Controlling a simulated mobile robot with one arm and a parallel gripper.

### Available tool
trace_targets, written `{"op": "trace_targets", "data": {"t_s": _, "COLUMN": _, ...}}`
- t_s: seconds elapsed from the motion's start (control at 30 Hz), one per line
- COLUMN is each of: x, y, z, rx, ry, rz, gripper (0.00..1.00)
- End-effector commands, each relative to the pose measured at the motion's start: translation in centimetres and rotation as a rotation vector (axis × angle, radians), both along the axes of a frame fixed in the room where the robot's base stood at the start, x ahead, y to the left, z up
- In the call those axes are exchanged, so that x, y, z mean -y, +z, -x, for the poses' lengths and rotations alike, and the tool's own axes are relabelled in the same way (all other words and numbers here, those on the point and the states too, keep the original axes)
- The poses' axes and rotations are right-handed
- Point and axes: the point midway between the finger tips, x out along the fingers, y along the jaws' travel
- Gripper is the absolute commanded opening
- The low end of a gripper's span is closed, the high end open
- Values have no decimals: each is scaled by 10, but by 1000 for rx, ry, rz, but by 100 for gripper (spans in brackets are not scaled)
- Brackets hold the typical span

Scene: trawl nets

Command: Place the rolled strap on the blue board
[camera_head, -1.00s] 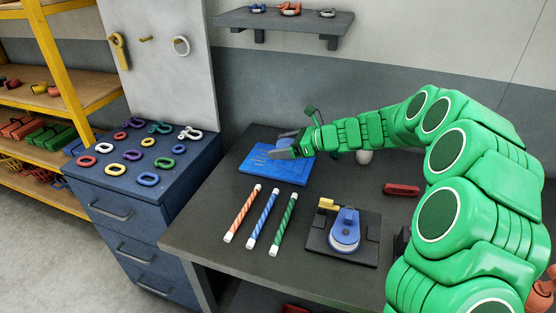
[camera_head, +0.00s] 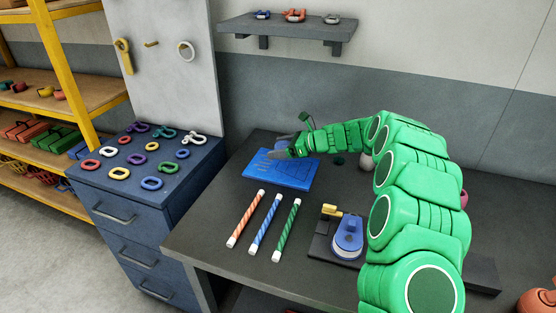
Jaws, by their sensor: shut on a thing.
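The blue board (camera_head: 290,174) lies flat at the back left of the dark bench, with pale marks on its face. My gripper (camera_head: 283,149) is over the board's far edge, its grey fingers pointing left.
Three striped rods, orange (camera_head: 246,218), blue (camera_head: 265,222) and green (camera_head: 287,230), lie in front of the board. A blue pulley-like device (camera_head: 348,237) stands right of them. A blue drawer cabinet (camera_head: 150,210) with several coloured rings stands left.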

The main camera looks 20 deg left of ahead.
Motion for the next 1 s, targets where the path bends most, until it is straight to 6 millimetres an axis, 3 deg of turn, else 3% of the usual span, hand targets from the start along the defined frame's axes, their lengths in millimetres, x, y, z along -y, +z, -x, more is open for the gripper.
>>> {"op": "trace_targets", "data": {"t_s": 0.5, "x": -16, "y": -41, "z": -31, "rx": 3, "ry": -1, "rz": 2, "gripper": 46}}
{"op": "trace_targets", "data": {"t_s": 0.87, "x": -21, "y": -50, "z": -36, "rx": 1, "ry": 0, "rz": 0, "gripper": 46}}
{"op": "trace_targets", "data": {"t_s": 1.0, "x": -21, "y": -70, "z": -36, "rx": -2, "ry": 0, "rz": 0, "gripper": 46}}
